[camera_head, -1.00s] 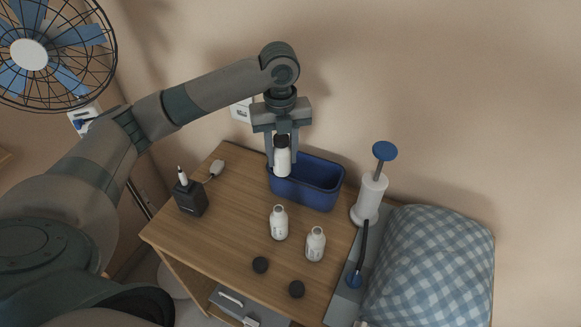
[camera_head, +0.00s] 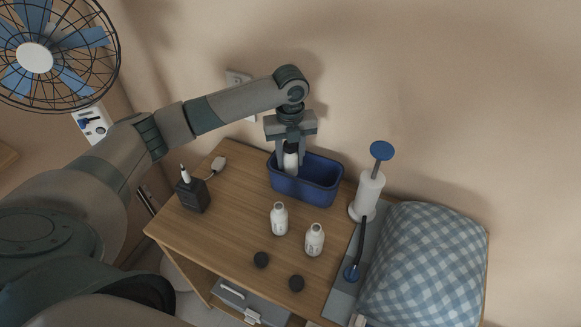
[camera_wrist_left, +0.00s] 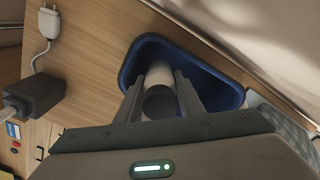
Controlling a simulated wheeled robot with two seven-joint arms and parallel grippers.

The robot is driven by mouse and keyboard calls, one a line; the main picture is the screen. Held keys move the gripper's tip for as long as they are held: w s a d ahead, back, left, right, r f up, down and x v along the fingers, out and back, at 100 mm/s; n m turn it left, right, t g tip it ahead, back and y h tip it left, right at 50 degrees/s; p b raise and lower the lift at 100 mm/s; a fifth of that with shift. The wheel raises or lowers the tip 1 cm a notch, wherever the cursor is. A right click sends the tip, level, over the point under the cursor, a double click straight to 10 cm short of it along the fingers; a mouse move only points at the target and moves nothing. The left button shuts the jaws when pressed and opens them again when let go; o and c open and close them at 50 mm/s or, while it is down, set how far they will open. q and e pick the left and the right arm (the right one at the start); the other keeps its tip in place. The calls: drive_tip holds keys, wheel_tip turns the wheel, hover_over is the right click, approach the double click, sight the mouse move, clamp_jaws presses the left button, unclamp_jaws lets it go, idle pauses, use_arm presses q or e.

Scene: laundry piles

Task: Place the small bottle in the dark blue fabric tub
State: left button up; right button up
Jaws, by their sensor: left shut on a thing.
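A small white bottle (camera_head: 291,160) with a dark cap is held upright between the fingers of my left gripper (camera_head: 290,157). It is inside the dark blue fabric tub (camera_head: 308,193), near the tub's left end. In the left wrist view my gripper (camera_wrist_left: 160,100) is shut on the bottle (camera_wrist_left: 158,74), with its dark round cap between the fingers. The tub (camera_wrist_left: 222,92) surrounds the bottle there. Whether the bottle touches the tub floor cannot be seen. My right gripper is not in view.
A black charger box (camera_head: 192,195) is at left. A white cylinder with a blue disc (camera_head: 367,192) and a checked pillow (camera_head: 428,265) are at right.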

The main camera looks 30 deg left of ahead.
sight(290, 168)
use_arm(q)
drive_tip(key=shift+f, duration=0.1)
wheel_tip(290, 168, down, 4)
drive_tip(key=shift+r+p, duration=0.1)
drive_tip(key=shift+p, duration=0.55)
drive_tip(key=shift+w+p, duration=0.1)
drive_tip(key=shift+p, duration=0.25)
drive_tip(key=shift+f, duration=0.4)
drive_tip(key=shift+w+f, duration=0.1)
drive_tip(key=shift+f, duration=0.1)
drive_tip(key=o, duration=1.1)
drive_tip(key=shift+r, duration=0.1)
